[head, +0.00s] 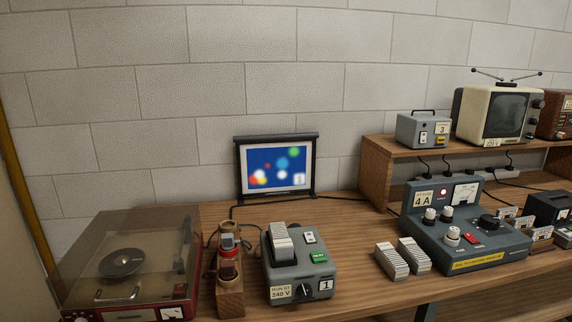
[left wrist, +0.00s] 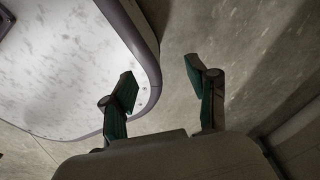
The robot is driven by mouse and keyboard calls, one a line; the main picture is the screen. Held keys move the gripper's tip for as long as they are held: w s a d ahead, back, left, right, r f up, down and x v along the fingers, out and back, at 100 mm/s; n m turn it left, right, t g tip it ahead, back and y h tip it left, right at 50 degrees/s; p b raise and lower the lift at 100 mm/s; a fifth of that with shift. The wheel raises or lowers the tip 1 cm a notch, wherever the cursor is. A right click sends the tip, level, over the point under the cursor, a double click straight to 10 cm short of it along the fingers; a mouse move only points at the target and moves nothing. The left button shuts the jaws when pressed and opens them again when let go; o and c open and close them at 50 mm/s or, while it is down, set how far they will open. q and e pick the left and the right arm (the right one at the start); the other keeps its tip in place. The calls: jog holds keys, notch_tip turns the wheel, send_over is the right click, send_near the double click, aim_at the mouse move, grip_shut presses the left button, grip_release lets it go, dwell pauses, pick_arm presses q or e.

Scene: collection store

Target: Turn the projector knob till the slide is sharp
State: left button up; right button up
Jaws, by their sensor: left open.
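The projector (head: 312,268) is a grey box on the wooden bench, with a row of slides (head: 282,243) standing in its top. A dark knob (head: 304,291) is on its front face, between a "RUN AT 240 V" label and a "1" label. The small screen (head: 275,168) behind it shows a blue picture with blurred coloured spots; it looks out of focus. My left gripper (left wrist: 160,76) shows only in the left wrist view, open and empty over grey floor, with no projector in that view. My right gripper is in neither view.
A record player (head: 130,262) stands at the left, beside a wooden stand with a red-banded item (head: 229,265). Two slide stacks (head: 402,260) and a grey-blue power unit (head: 465,230) are to the right. A shelf behind holds a television (head: 497,113).

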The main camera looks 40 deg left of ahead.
aim_at(305, 297)
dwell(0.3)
